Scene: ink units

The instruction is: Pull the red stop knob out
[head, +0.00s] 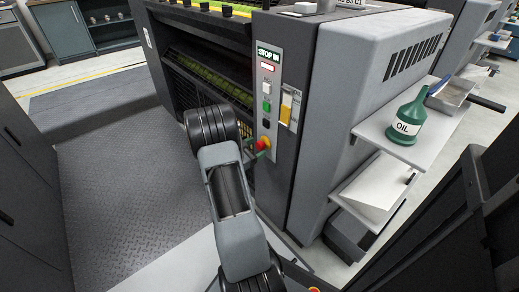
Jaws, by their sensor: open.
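The red stop knob (264,143) sits low on the narrow control panel (266,95) on the front of the grey machine. A display above it reads "STOP IN" in green, with a red-lit strip under it. My gripper (257,151) is at the knob's lower left, partly hidden behind my arm. Green-tipped parts of it show close to the knob. It is open. I cannot tell whether its fingers are around the knob or only beside it.
Several buttons, one green (266,106), line the panel above the knob. A yellow-labelled sight glass (286,107) is to its right. The treadplate floor (130,190) at left is clear.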

